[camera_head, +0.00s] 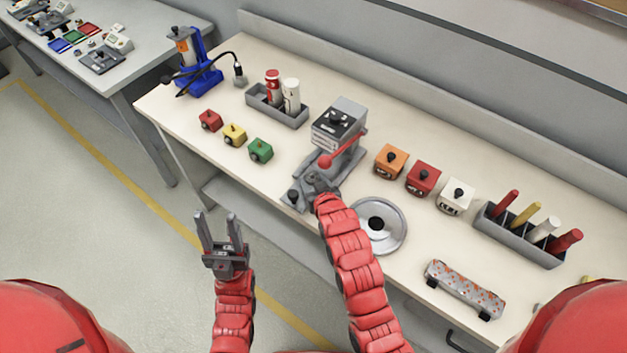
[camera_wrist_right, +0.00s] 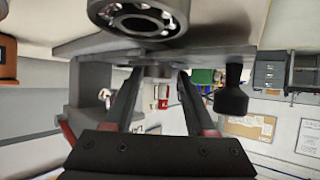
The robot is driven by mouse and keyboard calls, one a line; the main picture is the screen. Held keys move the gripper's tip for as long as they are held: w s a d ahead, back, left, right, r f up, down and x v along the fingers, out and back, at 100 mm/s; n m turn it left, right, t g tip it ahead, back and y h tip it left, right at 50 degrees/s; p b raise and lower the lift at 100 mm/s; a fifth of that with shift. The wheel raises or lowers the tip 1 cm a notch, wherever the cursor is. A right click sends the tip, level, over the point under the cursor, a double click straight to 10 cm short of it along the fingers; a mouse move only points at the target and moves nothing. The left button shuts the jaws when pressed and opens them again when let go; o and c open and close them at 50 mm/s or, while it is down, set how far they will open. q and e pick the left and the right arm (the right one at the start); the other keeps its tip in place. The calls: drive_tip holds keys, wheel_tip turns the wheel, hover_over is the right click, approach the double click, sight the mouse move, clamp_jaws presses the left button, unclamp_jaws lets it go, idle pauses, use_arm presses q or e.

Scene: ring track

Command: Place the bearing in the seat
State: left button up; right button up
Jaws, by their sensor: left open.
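A bearing (camera_wrist_right: 138,18), a metal ring with balls showing, is at the top edge of the right wrist view and partly cut off. It lies beside a grey plate (camera_wrist_right: 150,48). I cannot make it out in the head view. The grey press (camera_head: 336,130) with a red-knobbed lever stands mid-bench. My right gripper (camera_head: 320,182) is at its base; its two fingers (camera_wrist_right: 161,73) are apart, with their tips at the plate. Whether something is between them is unclear. No seat can be told apart with certainty. My left gripper (camera_head: 218,218) is open and empty, in front of the bench.
A silver disc (camera_head: 378,227) lies right of my right arm. Orange, red and white blocks (camera_head: 423,180) stand behind it. A patterned board (camera_head: 463,290) and a grey rack (camera_head: 520,235) are farther right. Small coloured blocks (camera_head: 234,134) and a grey tray (camera_head: 277,107) are left of the press.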

drive_tip(key=shift+r, duration=0.2)
drive_tip(key=shift+s, duration=0.25)
drive_tip(key=b+v, duration=0.2)
drive_tip(key=v, duration=0.3)
drive_tip(key=shift+s, duration=0.1)
drive_tip(key=v, duration=0.3)
drive_tip(key=shift+s+d+r, duration=0.1)
drive_tip(key=shift+s+r, duration=0.1)
drive_tip(key=s+r+p, duration=0.1)
drive_tip(key=p, duration=0.1)
drive_tip(key=shift+d+r+p, duration=0.1)
drive_tip(key=shift+d+p, duration=0.05)
drive_tip(key=shift+p, duration=0.25)
drive_tip(key=shift+s+d+r+p, duration=0.1)
drive_tip(key=shift+s+d+p, duration=0.1)
drive_tip(key=shift+s+p, duration=0.5)
